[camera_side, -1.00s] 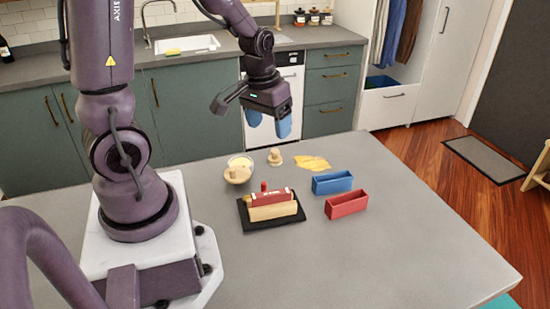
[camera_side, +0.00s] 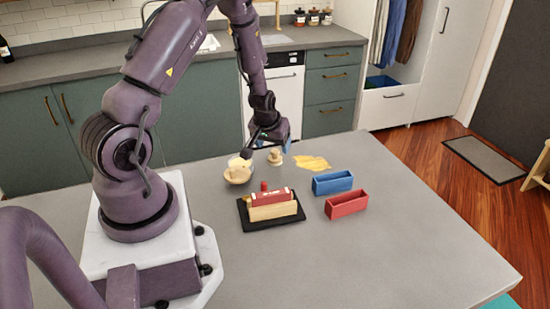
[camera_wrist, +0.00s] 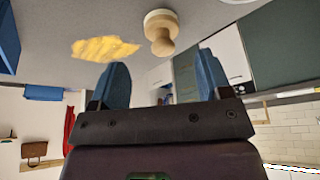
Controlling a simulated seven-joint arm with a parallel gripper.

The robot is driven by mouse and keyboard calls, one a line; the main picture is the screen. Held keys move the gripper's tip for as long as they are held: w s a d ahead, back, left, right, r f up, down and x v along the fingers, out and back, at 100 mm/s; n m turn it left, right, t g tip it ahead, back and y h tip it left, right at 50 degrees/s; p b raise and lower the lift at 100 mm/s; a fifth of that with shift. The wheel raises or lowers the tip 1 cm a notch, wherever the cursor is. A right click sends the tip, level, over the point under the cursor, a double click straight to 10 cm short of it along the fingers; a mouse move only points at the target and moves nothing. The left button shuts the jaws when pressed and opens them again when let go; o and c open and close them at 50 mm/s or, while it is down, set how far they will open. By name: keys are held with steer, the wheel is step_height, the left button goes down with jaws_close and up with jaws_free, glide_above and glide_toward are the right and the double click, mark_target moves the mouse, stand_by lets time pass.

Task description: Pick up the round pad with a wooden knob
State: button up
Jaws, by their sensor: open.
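The round pad with a wooden knob (camera_side: 275,157) stands upright on the grey table, near its far side. In the wrist view the pad (camera_wrist: 161,30) shows a pale disc with a light wooden knob, just beyond the gap between my fingers. My gripper (camera_side: 285,147) is low over the far part of the table, beside and above the pad. In the wrist view its two blue fingers (camera_wrist: 160,68) are apart with nothing between them. In the side view the fingers are mostly hidden by the gripper body.
A yellow flat patch (camera_side: 312,162) lies right of the pad. A light round wooden piece (camera_side: 237,174) sits to its left. Blue (camera_side: 333,182) and red (camera_side: 346,204) open boxes stand front right. A black tray (camera_side: 244,222) holds a red-and-wood block (camera_side: 272,205).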

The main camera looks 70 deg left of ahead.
mark_target(274, 151)
steer(key=x, duration=0.5)
steer(key=shift+a+f, duration=0.25)
steer(key=shift+f, duration=0.05)
steer(key=c, duration=1)
